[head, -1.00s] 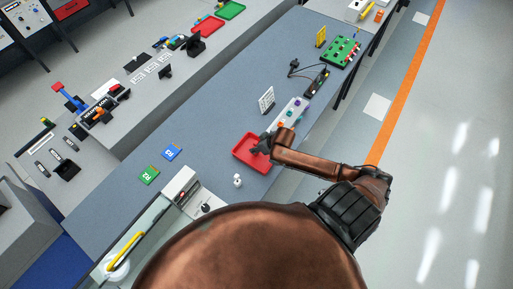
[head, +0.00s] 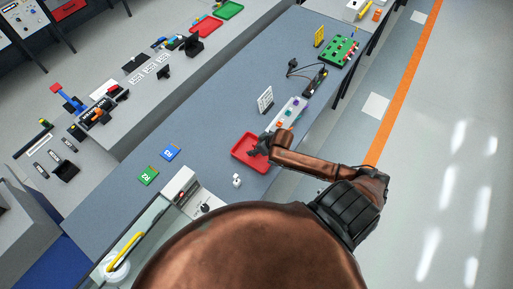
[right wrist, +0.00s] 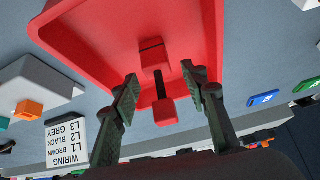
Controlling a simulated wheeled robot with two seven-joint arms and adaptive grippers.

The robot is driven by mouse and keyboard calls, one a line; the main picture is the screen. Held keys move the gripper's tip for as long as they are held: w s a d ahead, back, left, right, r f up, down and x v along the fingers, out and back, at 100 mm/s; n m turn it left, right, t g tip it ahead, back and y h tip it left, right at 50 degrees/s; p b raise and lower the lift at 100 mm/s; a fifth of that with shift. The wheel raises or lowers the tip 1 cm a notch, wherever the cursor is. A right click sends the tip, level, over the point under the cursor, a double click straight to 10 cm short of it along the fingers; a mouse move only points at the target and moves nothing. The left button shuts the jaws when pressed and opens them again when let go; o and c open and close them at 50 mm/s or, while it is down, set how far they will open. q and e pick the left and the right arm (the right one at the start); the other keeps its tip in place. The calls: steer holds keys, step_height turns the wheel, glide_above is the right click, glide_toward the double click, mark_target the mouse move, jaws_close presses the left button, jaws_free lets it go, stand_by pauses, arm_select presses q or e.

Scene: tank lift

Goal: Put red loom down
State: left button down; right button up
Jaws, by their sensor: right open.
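The red loom (right wrist: 163,112), two red blocks joined by a short black piece, appears to lie in the red tray (right wrist: 80,38) in the right wrist view. My right gripper (right wrist: 159,72) is open, with one finger on each side of the loom and a gap to each. In the head view my right gripper (head: 258,148) is over the red tray (head: 241,159) and hides the loom. My left gripper is not in view.
A white block with coloured sockets (head: 289,113) and a wiring sign (head: 265,99) stand beyond the tray. A small white object (head: 237,180) is near it. Blue (head: 170,153) and green (head: 148,176) tiles lie left. The bench between is clear.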

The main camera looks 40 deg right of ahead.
steer(key=b+v, duration=0.1)
steer(key=v, duration=1.1)
